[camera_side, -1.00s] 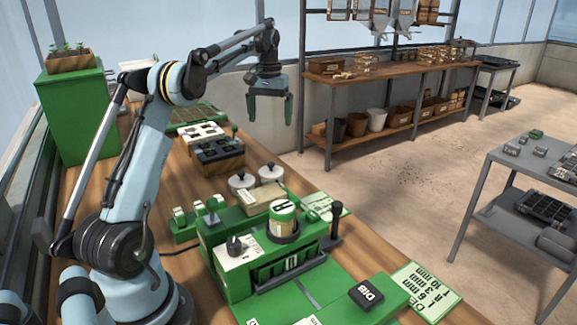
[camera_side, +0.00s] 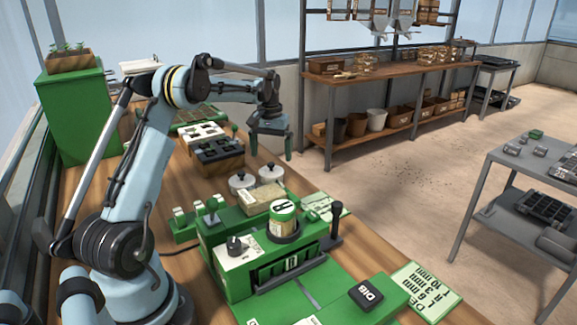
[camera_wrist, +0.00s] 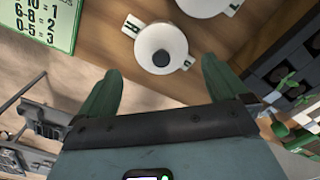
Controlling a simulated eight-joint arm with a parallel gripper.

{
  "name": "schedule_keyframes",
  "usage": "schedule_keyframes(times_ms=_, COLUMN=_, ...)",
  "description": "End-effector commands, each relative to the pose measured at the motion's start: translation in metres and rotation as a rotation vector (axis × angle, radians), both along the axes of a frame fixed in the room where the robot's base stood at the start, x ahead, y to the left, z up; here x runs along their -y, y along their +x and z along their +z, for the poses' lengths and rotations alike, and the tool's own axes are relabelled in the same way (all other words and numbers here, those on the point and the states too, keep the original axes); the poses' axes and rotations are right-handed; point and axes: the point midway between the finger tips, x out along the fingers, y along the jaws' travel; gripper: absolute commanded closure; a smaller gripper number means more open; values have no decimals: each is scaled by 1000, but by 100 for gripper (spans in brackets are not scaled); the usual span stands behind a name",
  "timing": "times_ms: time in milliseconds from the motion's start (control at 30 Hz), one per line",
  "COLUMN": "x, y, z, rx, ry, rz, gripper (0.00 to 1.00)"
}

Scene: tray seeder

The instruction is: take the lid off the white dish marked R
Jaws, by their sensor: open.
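Two round white lidded dishes stand on the wooden bench, a left one (camera_side: 241,183) and a right one (camera_side: 271,174), each with a dark knob on its lid. In the wrist view one lidded dish (camera_wrist: 160,47) with small side tabs lies ahead between my fingertips; it appears to be the one nearer the bench edge. The other (camera_wrist: 207,4) is cut off by the top of the frame. My gripper (camera_side: 271,153) is open and empty, above and behind the dishes, also seen in the wrist view (camera_wrist: 162,72).
A green seeder (camera_side: 268,260) stands in front of the dishes, with a jar (camera_side: 282,218) on it. A dark cell tray (camera_side: 218,153) lies behind them to the left. A number chart (camera_wrist: 47,20) lies near the bench edge. Open floor is to the right.

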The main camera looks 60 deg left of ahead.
Motion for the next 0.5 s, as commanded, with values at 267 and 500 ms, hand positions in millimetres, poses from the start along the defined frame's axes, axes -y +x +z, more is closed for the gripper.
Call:
schedule_keyframes(times_ms=267, x=-1, y=-2, z=-38, rx=0, ry=0, rz=0, gripper=0)
schedule_keyframes(times_ms=500, x=-1, y=-2, z=-49, rx=0, ry=0, rz=0, gripper=0)
